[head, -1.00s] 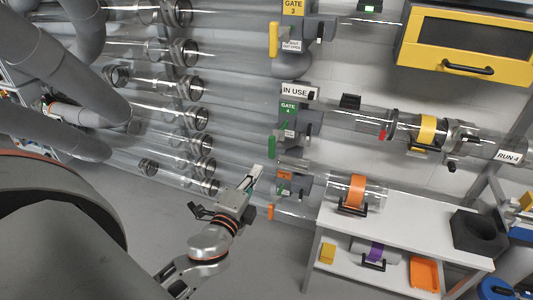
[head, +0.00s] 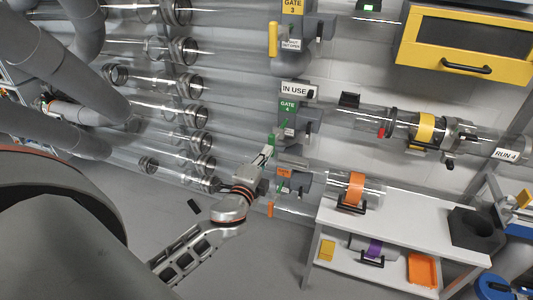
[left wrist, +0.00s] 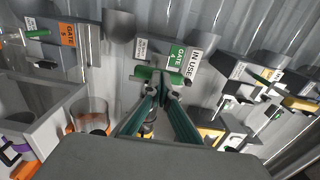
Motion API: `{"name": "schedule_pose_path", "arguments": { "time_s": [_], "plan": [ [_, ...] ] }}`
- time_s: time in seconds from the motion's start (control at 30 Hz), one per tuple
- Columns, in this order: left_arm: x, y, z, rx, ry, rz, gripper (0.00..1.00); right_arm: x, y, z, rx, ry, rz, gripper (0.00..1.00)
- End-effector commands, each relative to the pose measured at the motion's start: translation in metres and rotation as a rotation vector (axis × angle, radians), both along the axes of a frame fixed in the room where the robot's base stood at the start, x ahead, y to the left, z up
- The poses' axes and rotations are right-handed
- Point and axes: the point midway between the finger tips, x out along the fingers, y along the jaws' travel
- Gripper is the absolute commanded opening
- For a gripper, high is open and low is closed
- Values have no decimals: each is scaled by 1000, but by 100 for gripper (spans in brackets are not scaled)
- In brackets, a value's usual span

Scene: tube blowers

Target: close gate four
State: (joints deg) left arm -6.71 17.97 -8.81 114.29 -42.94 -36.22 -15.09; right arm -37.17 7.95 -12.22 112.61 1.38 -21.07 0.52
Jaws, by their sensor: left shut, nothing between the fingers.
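Gate four has a green label (head: 287,106) on a grey housing around a clear tube, with an IN USE sign (head: 298,90) above it. Its green handle (head: 271,139) hangs at the housing's left side. In the left wrist view the handle (left wrist: 145,73) lies just beyond the fingertips, beside the GATE 4 label (left wrist: 179,56). My left gripper (head: 268,152) is shut and empty, its tips at the handle's lower end; I cannot tell whether they touch it. In the left wrist view the gripper (left wrist: 161,88) partly covers the handle. My right gripper is not in view.
Gate three's yellow handle (head: 273,39) is above. A gate with an orange label (head: 284,173) and orange handle (head: 270,209) sits just below my gripper. Clear tubes run on both sides. A white bench (head: 405,223) stands at the right.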

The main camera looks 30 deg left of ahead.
Motion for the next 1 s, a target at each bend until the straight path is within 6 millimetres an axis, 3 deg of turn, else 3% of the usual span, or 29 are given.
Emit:
{"name": "schedule_pose_path", "arguments": {
  "time_s": [0.5, 1.0],
  "plan": [
    [88, 21, 1, -1, -2, 1, 0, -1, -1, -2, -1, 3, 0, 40],
    [96, 24, 3, 0, -4, 1, 0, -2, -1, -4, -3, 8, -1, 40]
  ]
}}
